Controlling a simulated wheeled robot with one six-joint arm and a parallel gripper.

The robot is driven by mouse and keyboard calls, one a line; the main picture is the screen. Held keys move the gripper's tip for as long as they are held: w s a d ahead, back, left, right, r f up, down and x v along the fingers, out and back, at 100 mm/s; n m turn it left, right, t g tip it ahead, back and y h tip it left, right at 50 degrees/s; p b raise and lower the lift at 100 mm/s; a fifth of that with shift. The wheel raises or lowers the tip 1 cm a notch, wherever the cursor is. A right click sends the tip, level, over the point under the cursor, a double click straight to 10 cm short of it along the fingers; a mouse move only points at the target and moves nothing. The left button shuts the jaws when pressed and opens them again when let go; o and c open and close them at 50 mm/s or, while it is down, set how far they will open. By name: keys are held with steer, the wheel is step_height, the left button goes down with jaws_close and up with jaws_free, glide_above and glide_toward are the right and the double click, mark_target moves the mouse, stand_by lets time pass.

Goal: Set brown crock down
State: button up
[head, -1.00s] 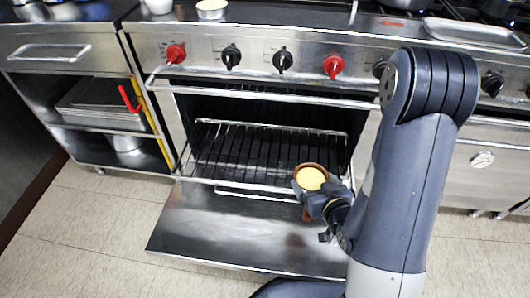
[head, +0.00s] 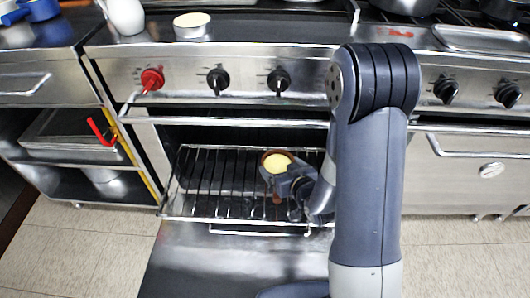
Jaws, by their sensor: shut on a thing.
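The brown crock (head: 277,162) is a small round dish with pale yellow contents. It shows in the head view over the wire oven rack (head: 213,178). My gripper (head: 280,176) is shut on the crock at its near right side. The crock looks upright. I cannot tell whether its base touches the rack. My gripper hides part of its near side.
The oven door (head: 215,262) is folded down in front of the rack. The rack is bare to the left of the crock. A similar pale-topped dish (head: 191,27) and a white vessel (head: 124,14) stand on the counter above. A red-handled thing (head: 101,131) hangs by the left shelf.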

steer(key=w+a, duration=0.1)
steer(key=w, duration=0.2)
steer(key=w+a, duration=0.2)
steer(key=w, duration=0.1)
steer(key=w+a, duration=0.1)
steer(key=w, duration=0.2)
steer(key=shift+w+a+b, duration=0.1)
steer(key=shift+a+b, duration=0.1)
steer(key=shift+b, duration=0.1)
steer(key=shift+w+f+b, duration=0.1)
steer(key=shift+f+b, duration=0.6)
steer(key=shift+f, duration=1)
steer(key=shift+f, duration=0.2)
steer(key=o, duration=1.1)
steer(key=shift+r, duration=0.25)
steer(key=p+v, duration=0.2)
steer(key=v, duration=1)
